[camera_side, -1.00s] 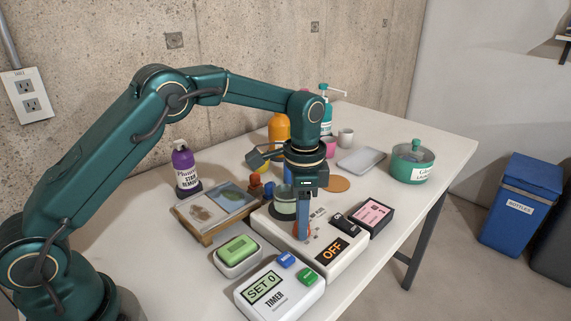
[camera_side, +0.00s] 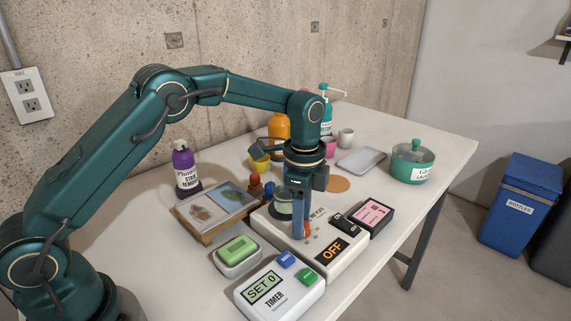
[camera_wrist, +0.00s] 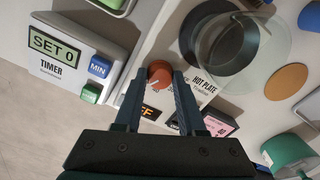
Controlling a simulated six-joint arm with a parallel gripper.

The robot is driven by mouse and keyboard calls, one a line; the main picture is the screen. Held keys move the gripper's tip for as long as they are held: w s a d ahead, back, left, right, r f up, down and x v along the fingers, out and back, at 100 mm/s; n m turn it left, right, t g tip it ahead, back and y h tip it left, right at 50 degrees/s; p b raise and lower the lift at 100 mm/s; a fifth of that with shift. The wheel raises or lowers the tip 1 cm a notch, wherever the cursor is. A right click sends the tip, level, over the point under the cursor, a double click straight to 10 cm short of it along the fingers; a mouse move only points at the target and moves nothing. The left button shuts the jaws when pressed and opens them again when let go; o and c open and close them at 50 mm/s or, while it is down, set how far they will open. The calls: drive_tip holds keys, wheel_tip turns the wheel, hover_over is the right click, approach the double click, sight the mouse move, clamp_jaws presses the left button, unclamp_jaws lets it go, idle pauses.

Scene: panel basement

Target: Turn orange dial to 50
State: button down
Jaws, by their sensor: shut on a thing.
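The orange dial (camera_wrist: 160,73) sits on the white hot plate panel (camera_wrist: 150,40), which also shows in the side view (camera_side: 345,262). In the wrist view the dial lies between my two fingertips (camera_wrist: 158,78), and a pale pointer mark shows on it. In the side view my gripper (camera_side: 300,233) points straight down at the panel, shut on the dial, with only a bit of orange (camera_side: 307,230) showing beside the fingers. The panel's black display (camera_side: 332,250) reads OFF in orange. The number marks around the dial are too small or covered to read fully.
A glass vessel (camera_wrist: 245,50) stands on the dark round plate close to my gripper. A timer (camera_side: 280,287) reading SET 0 and a green item in a white dish (camera_side: 238,252) are at the front. A pink-faced box (camera_side: 371,215) sits to the right.

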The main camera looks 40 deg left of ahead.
drive_tip(key=shift+r, duration=0.1)
drive_tip(key=c, duration=0.5)
unclamp_jaws()
drive_tip(key=shift+r, duration=2.55)
